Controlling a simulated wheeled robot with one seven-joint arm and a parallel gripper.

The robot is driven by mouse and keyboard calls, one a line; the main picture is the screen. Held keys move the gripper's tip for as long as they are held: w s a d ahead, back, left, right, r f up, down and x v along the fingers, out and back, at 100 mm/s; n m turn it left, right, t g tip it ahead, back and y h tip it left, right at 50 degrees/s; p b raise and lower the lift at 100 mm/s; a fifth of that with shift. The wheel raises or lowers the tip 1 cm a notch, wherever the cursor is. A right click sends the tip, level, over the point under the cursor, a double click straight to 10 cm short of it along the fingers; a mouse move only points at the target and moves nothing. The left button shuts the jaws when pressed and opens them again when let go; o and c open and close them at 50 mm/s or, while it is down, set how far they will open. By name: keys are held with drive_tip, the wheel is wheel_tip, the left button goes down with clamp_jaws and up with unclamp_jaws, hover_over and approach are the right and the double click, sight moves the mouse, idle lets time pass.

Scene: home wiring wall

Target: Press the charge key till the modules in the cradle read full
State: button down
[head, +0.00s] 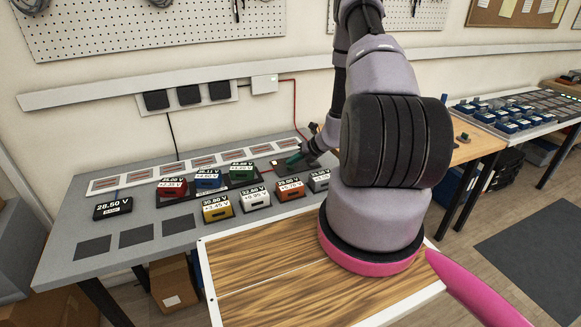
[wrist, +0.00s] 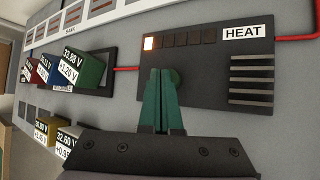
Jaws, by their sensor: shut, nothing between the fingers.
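My gripper (wrist: 155,72) is shut and empty, its green fingers together over a dark panel (wrist: 210,95) labelled HEAT. A round dark green key (wrist: 176,78) shows right beside and partly behind the fingertips; I cannot tell whether they touch it. In the head view my gripper (head: 294,158) is at the table's back right. Red (head: 172,190), blue (head: 208,179) and green (head: 242,173) modules sit in the dark cradle (wrist: 110,54) to the left, with voltage labels.
Yellow (head: 217,211), white (head: 255,199), orange-red (head: 289,191) and grey (head: 319,181) modules stand in front of the cradle. A black block (head: 113,208) reading 28.50 V is at left. A red cable (wrist: 127,68) joins panel and cradle. A wooden-topped surface (head: 285,270) lies nearest.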

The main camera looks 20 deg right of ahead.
sight(293, 167)
drive_tip(key=shift+f, duration=0.25)
drive_tip(key=shift+r, duration=0.2)
idle(0.4)
drive_tip(key=shift+r, duration=0.65)
drive_tip(key=shift+r, duration=2.55)
